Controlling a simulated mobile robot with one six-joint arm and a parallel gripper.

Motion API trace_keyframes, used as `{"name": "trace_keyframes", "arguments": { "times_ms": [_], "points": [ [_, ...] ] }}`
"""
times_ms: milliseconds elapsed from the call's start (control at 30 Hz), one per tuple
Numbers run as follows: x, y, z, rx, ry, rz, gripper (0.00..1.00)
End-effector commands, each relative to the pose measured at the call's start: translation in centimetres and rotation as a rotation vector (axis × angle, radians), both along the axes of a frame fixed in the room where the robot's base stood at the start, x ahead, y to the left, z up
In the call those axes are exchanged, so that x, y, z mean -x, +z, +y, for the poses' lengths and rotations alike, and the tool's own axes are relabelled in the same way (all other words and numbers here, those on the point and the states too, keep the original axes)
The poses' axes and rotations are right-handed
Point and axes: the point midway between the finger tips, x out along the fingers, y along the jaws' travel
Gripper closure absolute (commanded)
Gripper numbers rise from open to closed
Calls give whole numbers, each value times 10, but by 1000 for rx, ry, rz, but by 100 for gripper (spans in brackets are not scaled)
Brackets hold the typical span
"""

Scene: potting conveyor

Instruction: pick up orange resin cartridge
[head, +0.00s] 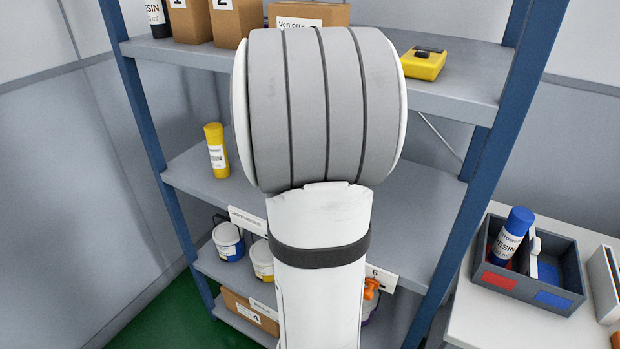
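No orange resin cartridge can be made out. My arm covers the middle of the shelf rack, so anything behind it is hidden. A yellow resin cartridge (216,155) stands upright on the middle shelf (205,188), left of my arm. A small orange part (371,288) shows low down, just right of my arm; most of its object is hidden and I cannot tell what it is. My gripper is not in view.
Boxes (236,18), a black cartridge (157,18) and a yellow device (424,63) are on the top shelf. Tubs (228,243) stand on a lower shelf. Right, a blue cartridge (509,238) leans in a divided tray (528,292) on a white table (475,322). Blue posts (497,150) frame the rack.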

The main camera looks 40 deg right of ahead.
Motion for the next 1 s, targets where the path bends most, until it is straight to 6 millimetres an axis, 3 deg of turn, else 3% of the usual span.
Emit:
{"name": "trace_keyframes", "arguments": {
  "times_ms": [200,867,1000],
  "points": [
    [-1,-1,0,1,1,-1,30],
    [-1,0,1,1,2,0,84],
    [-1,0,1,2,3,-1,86]
  ]
}}
